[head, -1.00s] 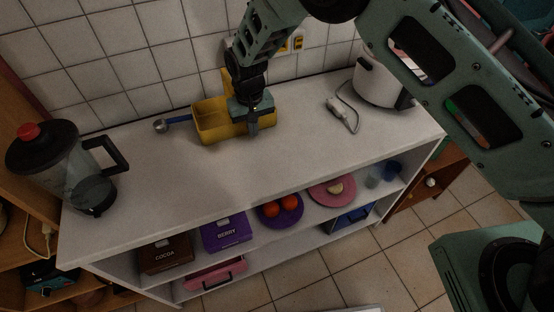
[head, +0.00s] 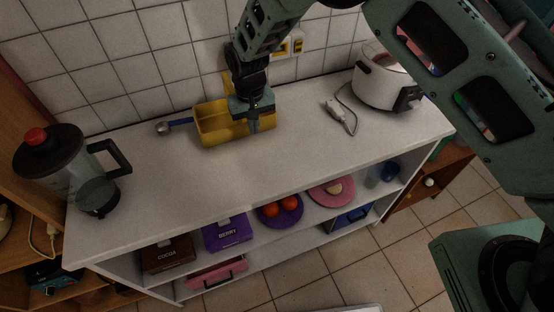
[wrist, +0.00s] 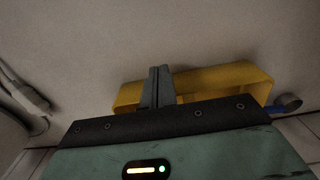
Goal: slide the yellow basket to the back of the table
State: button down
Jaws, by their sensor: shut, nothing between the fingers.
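The yellow basket (head: 213,119) stands upright on the white table top (head: 200,185), near its back edge by the tiled wall. It is an open box with a divider, and part of it is hidden behind my gripper. My gripper (head: 262,127) is shut and empty, pointing down at the basket's front right side. In the wrist view, my shut fingers (wrist: 158,88) lie in front of the yellow basket (wrist: 225,78). I cannot tell whether they touch its wall.
A blue-handled scoop (head: 178,123) lies left of the basket. A blender (head: 75,170) stands at the left end. A white cooker (head: 385,80) and a grey plug with cord (head: 333,110) are at right. The front middle of the top is clear.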

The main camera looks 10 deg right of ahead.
jog(key=s+d+r+p, duration=0.1)
jog(key=s+r+p, duration=0.3)
jog(key=r, duration=0.2)
jog(key=shift+d, duration=0.15)
dwell(0.7)
jog(key=shift+s+r, duration=0.1)
jog(key=s+d+r+n+y+b, duration=0.1)
jog(key=s+d+r+b, duration=0.1)
jog(key=s+r, duration=0.55)
jog(key=s+d+r+n+b, duration=0.1)
jog(key=s+d+r, duration=0.1)
jog(key=s, duration=0.4)
jog(key=s+d+r+n+b, duration=0.1)
jog(key=s+d+r, duration=0.1)
jog(key=s+d, duration=0.3)
jog(key=s+d+r+n+b, duration=0.1)
jog(key=s+d+r, duration=0.2)
jog(key=s, duration=0.6)
jog(key=shift+d+n, duration=0.3)
jog(key=shift+d, duration=0.35)
jog(key=shift+w+f, duration=0.1)
